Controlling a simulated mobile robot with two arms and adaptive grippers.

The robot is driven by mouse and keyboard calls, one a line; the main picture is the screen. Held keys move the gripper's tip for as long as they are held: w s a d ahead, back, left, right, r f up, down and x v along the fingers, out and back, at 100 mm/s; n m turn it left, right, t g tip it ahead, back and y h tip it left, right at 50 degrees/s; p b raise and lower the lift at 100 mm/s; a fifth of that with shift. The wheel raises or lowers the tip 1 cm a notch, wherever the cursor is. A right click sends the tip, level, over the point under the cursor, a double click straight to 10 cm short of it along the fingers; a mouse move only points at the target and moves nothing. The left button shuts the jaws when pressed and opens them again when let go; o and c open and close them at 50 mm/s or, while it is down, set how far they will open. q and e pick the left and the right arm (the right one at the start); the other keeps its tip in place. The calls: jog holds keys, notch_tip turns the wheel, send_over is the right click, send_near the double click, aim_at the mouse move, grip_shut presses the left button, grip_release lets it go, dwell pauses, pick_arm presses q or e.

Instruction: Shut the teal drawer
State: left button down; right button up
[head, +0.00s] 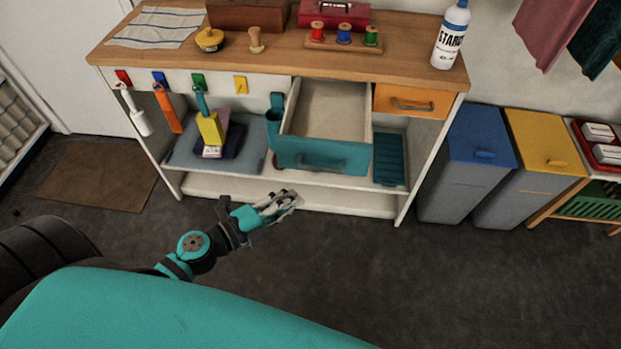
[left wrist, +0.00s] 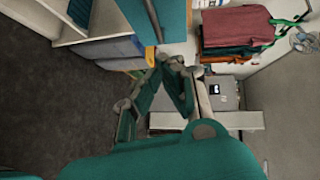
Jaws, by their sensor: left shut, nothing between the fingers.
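The teal drawer (head: 345,157) stands pulled out from the wooden-topped workbench, and its pale inside looks empty. It has a teal front with a handle (head: 322,161). In the left wrist view a teal panel, likely its front (left wrist: 172,22), fills the top middle, close beyond the fingers. My left gripper (head: 294,197) is shut and empty, in front of the drawer and to the lower left of its front in the head view. Its fingers also show in the left wrist view (left wrist: 174,64). I see no clear contact with the drawer. My right gripper is out of view.
An orange drawer (head: 412,102) sits closed to the right. Blue (head: 468,165) and yellow (head: 535,165) lidded bins stand at right. The floor in front is clear.

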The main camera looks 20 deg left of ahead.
pick_arm(q)
jog(key=w+d+f, duration=0.1)
jog(key=w, duration=0.7)
jog(key=shift+f+p, duration=0.3)
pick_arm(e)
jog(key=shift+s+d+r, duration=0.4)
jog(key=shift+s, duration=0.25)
